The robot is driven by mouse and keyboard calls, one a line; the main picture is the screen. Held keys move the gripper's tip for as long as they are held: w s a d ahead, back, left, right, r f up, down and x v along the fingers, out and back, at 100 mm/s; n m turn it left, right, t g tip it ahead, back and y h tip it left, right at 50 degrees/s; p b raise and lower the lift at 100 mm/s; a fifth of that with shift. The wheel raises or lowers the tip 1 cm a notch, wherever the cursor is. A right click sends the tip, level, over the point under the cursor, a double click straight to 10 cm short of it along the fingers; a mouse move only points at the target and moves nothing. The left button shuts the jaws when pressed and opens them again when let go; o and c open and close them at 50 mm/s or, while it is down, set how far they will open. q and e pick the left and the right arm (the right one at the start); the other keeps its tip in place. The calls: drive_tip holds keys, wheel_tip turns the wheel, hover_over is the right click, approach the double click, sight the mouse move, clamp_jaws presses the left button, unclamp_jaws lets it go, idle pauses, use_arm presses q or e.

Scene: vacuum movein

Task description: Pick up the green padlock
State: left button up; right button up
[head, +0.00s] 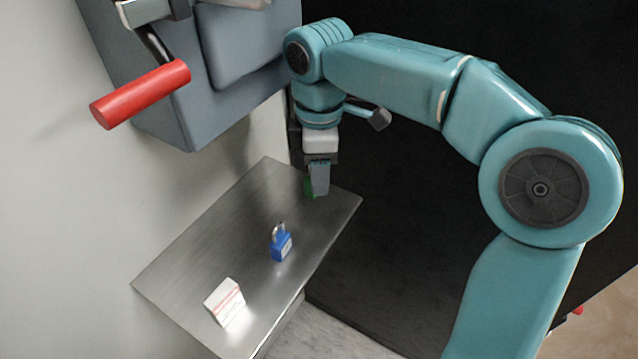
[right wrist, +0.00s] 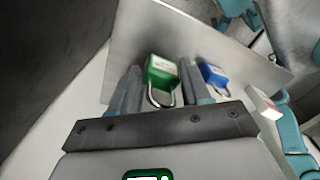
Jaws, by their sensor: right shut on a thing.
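The green padlock (head: 309,187) shows as a small patch beside the fingers at the far end of the metal shelf, mostly hidden. In the right wrist view the green padlock (right wrist: 160,68) sits between the two fingers, its green body away from the palm and its metal shackle toward it. My right gripper (head: 319,192) reaches down over the shelf and is shut on the padlock; it also shows in the right wrist view (right wrist: 161,82). I cannot tell whether the padlock touches the shelf. My left gripper is not in view.
The metal shelf (head: 195,248) holds a blue padlock (head: 281,247) near its middle and a white box with red marks (head: 225,303) at its near end. A grey-blue machine with a red handle (head: 140,95) overhangs at the upper left. A dark panel (head: 400,200) stands to the right.

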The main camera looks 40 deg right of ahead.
drive_tip(key=s+a+b, duration=0.1)
drive_tip(key=s+a, duration=0.2)
drive_tip(key=s, duration=0.6)
drive_tip(key=s+a+b, duration=0.2)
drive_tip(key=s+a, duration=0.2)
drive_tip(key=s, duration=0.5)
drive_tip(key=shift+a+r+b, duration=0.25)
drive_tip(key=shift+r+b, duration=0.05)
drive_tip(key=shift+r, duration=0.15)
